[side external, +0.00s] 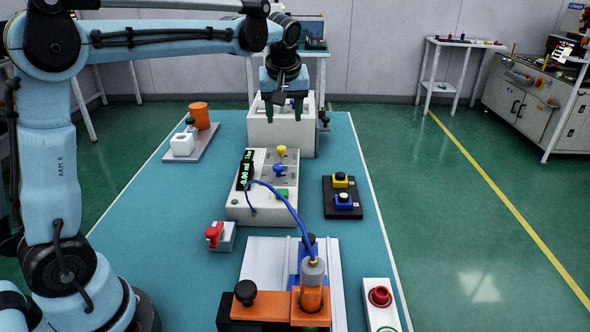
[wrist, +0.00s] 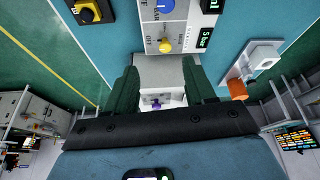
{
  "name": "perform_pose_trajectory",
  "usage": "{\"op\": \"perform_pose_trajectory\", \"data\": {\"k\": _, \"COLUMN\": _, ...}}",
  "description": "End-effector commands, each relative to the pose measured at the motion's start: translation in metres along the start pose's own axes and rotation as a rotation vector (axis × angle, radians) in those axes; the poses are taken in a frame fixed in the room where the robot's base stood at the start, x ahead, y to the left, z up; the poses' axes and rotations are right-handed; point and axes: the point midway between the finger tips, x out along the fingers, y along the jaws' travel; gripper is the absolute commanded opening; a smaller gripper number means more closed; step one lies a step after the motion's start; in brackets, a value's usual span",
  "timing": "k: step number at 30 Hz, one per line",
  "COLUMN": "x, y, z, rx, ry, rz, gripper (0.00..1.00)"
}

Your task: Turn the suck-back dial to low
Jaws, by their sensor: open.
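A white dispenser controller (side external: 250,212) stands mid-table with a dark display (side external: 245,170) and green digits. It carries a yellow dial (side external: 281,150) at its far end and a blue dial (side external: 279,170) nearer. The wrist view shows the yellow dial (wrist: 165,46) and blue dial (wrist: 166,6) with small labels around them. My gripper (side external: 283,108) points down, open and empty, over the white box behind the controller. In the wrist view its dark green fingers (wrist: 160,82) stand apart, with a purple knob (wrist: 156,106) visible between them.
The white box (side external: 280,138) stands behind the controller. A tray with an orange cup (side external: 199,115) is at back left. A black button panel (side external: 342,200) is right of the controller. A red-knobbed block (side external: 222,237) and an orange fixture (side external: 262,307) are nearer. A blue hose (side external: 285,205) arches from the controller.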

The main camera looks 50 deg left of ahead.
Motion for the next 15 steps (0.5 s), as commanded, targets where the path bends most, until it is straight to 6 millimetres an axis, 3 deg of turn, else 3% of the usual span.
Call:
{"op": "perform_pose_trajectory", "data": {"k": 6, "x": 0.026, "y": 0.01, "z": -0.029, "rx": -0.167, "ry": 0.003, "rz": -0.089, "gripper": 0.54}}
{"op": "perform_pose_trajectory", "data": {"k": 15, "x": 0.044, "y": 0.01, "z": -0.037, "rx": -0.222, "ry": 0.007, "rz": -0.116, "gripper": 0.54}}
